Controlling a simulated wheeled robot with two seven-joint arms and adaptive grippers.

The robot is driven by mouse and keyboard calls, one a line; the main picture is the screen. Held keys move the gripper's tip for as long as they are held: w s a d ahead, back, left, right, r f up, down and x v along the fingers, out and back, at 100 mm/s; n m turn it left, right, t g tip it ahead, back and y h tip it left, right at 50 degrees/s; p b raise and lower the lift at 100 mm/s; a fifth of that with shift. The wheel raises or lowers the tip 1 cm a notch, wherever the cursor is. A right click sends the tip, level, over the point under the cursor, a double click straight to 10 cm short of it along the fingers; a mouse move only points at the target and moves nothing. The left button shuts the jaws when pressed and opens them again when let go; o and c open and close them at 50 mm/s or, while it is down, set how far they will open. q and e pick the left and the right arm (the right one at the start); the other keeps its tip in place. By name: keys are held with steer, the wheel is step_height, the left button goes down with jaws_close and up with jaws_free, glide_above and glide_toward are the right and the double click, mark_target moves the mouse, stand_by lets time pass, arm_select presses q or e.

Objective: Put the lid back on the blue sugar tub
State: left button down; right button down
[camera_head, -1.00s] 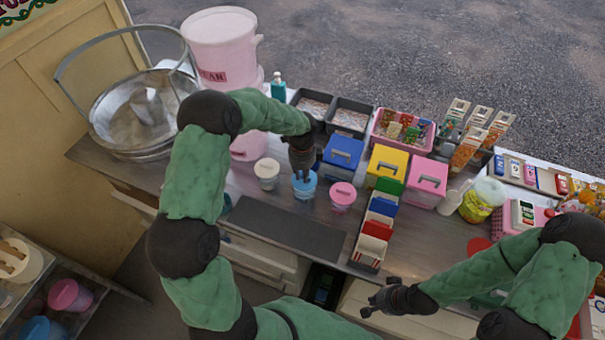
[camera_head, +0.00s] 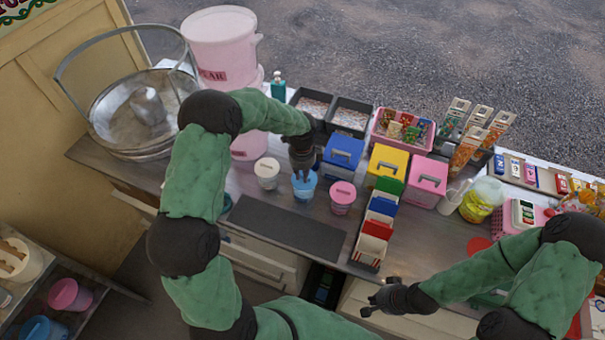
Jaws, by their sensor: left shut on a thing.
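The small blue sugar tub (camera_head: 304,191) stands on the counter between a cream-lidded tub and a pink-lidded tub. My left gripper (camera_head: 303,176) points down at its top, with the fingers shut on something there. The blue lid (camera_head: 304,182) appears to be at the tub's mouth under the fingers. The fingers hide part of it, and I cannot tell whether it is fully seated. My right gripper (camera_head: 370,309) is at the front of the counter, far from the tub. Its jaws are too small to read.
The cream-lidded tub (camera_head: 267,172) and the pink-lidded tub (camera_head: 342,196) stand close on either side. Blue, yellow and pink boxes (camera_head: 342,155) stand to the right, behind a rack of coloured cards (camera_head: 373,238). A dark mat (camera_head: 285,228) lies clear in front.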

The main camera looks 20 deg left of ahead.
stand_by(0.3)
arm_select(q)
steer(key=c, duration=0.7)
jaws_free()
steer(key=shift+o, duration=0.2)
steer(key=shift+r+p, duration=2.45)
steer(key=shift+r, duration=1.05)
jaws_close()
steer(key=shift+f+b, duration=2)
steer(key=shift+f, duration=1.2)
